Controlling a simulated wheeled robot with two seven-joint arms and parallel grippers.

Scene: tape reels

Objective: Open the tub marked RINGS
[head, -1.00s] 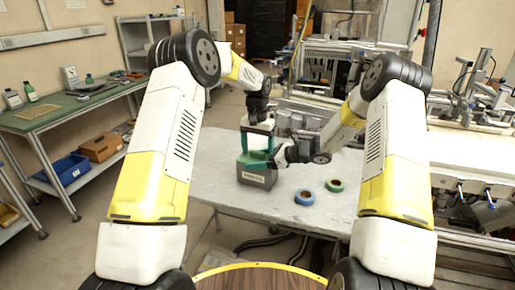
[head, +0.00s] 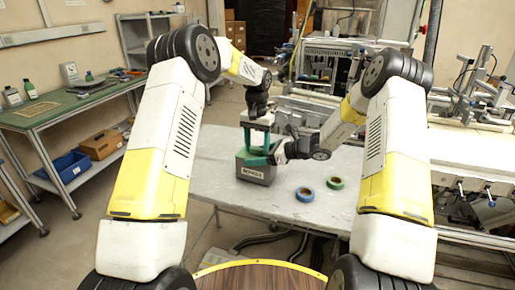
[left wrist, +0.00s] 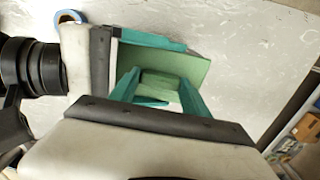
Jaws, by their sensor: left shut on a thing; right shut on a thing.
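The tub marked RINGS (head: 255,173) is dark grey with a white label and stands at the table's front left. Its green lid (head: 243,155) is on top; I cannot tell if it is lifted at all. My left gripper (head: 258,147) points down from above, its teal fingers shut on the lid's green knob, which shows in the left wrist view (left wrist: 160,82). My right gripper (head: 268,155) comes in from the right, shut on the tub near its upper edge. The fingers hide part of the rim.
A blue tape reel (head: 305,194) and a green tape reel (head: 336,183) lie on the grey table (head: 215,172) right of the tub. A green-topped bench (head: 60,112) stands at the left. Machinery stands behind and to the right.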

